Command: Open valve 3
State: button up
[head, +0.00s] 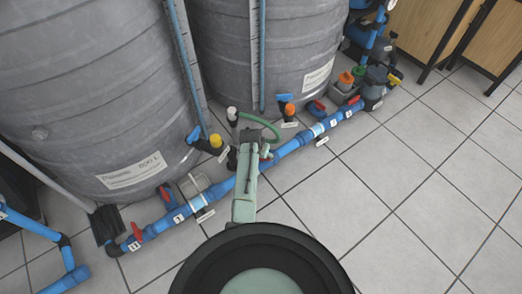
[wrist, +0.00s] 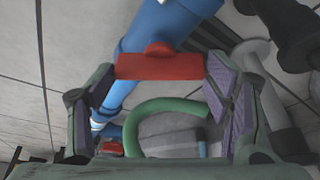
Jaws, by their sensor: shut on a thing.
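In the wrist view a red valve handle (wrist: 158,66) sits between the two purple-padded fingers of my gripper (wrist: 160,75), which is shut on its ends. The handle lies at a slant across the blue pipe (wrist: 150,30). No number shows on this valve, so I cannot tell which it is. In the head view my gripper (head: 258,146) is at the blue pipe (head: 288,148), between the two tanks, and my arm hides most of this valve. A small bit of red (head: 267,156) shows beside the gripper.
Two grey tanks (head: 90,80) (head: 262,50) stand behind the pipe. Other red handles sit at left (head: 137,232) (head: 167,196) and right (head: 354,100). A green hose (head: 268,125) curves beside my gripper, and shows below the handle in the wrist view (wrist: 165,108). The tiled floor in front is clear.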

jog(key=n, duration=0.2)
jog(key=n+y+p, duration=0.1)
jog(key=n+y, duration=0.1)
jog(key=n, duration=0.1)
jog(key=shift+d+n+p, duration=0.25)
jog(key=shift+n+p, duration=0.05)
jog(key=shift+p, duration=0.1)
jog(key=n+y, duration=0.1)
jog(key=n, duration=0.2)
jog(key=shift+f+y+b, duration=0.1)
jog(key=shift+y+b, duration=0.2)
jog(key=shift+n+g+y+b, duration=0.3)
jog(key=shift+n+y+b, duration=0.1)
jog(key=shift+n, duration=1)
jog(key=o, duration=1.1)
jog(key=shift+o, duration=0.2)
jog(key=v, duration=0.7)
jog(key=shift+r, duration=0.3)
